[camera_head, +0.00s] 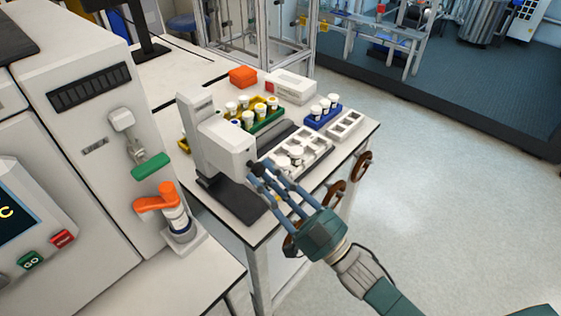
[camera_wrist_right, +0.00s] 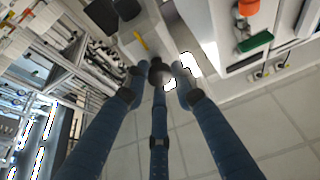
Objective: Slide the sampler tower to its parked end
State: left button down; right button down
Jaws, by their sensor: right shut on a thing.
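The sampler tower (camera_head: 228,143) is white, with an upright column and a head that juts toward the front right. It stands upright on a dark base rail (camera_head: 236,198) at the near left part of the white bench. My right gripper (camera_head: 262,174) reaches in from the lower right, its blue fingers closed on the small dark knob at the front of the tower's head. In the right wrist view the fingertips (camera_wrist_right: 160,78) meet around a dark round piece, the knob (camera_wrist_right: 157,64). The fingers partly hide the knob. My left gripper is in neither view.
Trays of white-capped vials stand beside the tower: a green rack (camera_head: 262,120), a blue rack (camera_head: 322,117) and a white tray (camera_head: 312,146). An orange box (camera_head: 243,76) lies behind. Brown handwheels (camera_head: 335,194) line the bench's front. A large white machine (camera_head: 85,110) stands left.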

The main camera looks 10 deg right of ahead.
jog(key=shift+s+a+f, duration=0.1)
jog(key=shift+a+f, duration=0.1)
jog(key=shift+f, duration=0.1)
jog(key=c, duration=1.4)
grip_release()
jog(key=shift+c, duration=0.2)
jog(key=shift+o, duration=0.2)
jog(key=shift+s+a+r, duration=0.1)
jog(key=shift+r, duration=0.05)
jog(key=shift+s+d+f, duration=0.2)
jog(key=shift+d, duration=0.1)
jog(key=v, duration=1.1)
jog(key=shift+s, duration=0.25)
